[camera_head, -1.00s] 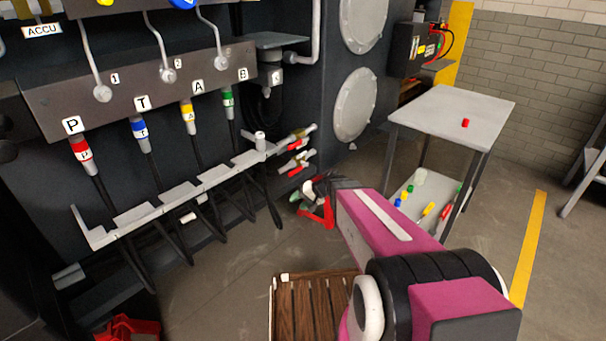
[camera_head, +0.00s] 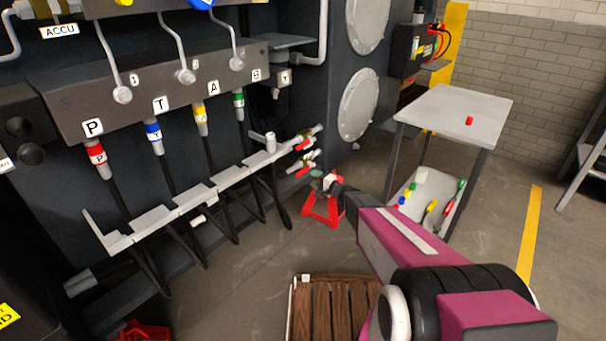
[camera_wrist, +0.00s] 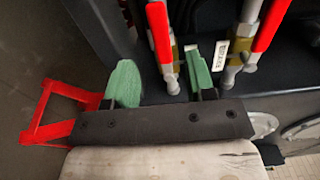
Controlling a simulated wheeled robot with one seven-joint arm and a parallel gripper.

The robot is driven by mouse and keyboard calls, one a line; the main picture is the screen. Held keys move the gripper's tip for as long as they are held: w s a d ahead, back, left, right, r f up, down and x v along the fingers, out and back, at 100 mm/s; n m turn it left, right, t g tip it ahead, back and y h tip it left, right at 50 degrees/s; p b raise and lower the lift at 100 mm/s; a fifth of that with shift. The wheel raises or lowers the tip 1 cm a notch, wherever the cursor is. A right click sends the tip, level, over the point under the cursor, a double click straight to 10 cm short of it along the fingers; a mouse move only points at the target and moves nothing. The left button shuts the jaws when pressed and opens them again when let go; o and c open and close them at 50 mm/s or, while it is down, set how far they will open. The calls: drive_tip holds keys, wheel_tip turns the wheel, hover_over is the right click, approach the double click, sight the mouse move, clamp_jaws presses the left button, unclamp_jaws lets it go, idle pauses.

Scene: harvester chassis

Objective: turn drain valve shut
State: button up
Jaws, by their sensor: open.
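Two valves with red lever handles stick out from the lower right of the dark machine; the upper valve (camera_head: 303,145) and the lower valve (camera_head: 300,169) show in the head view. I cannot tell by any label which is the drain valve. My gripper (camera_head: 326,182) is just below and right of them in the head view. In the wrist view its two green fingers (camera_wrist: 162,80) are apart and empty. Another red handle (camera_wrist: 270,25) lies right of the fingers.
A red stand (camera_head: 322,212) is on the floor by my gripper. A grey table (camera_head: 450,112) with a lower shelf stands right. A wooden pallet (camera_head: 335,312) lies in front. A hose rack (camera_head: 190,208) runs along the machine left of the valves.

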sight(303, 173)
drive_tip(key=x, duration=0.8)
drive_tip(key=shift+a, duration=0.15)
drive_tip(key=shift+c, duration=0.3)
clamp_jaws()
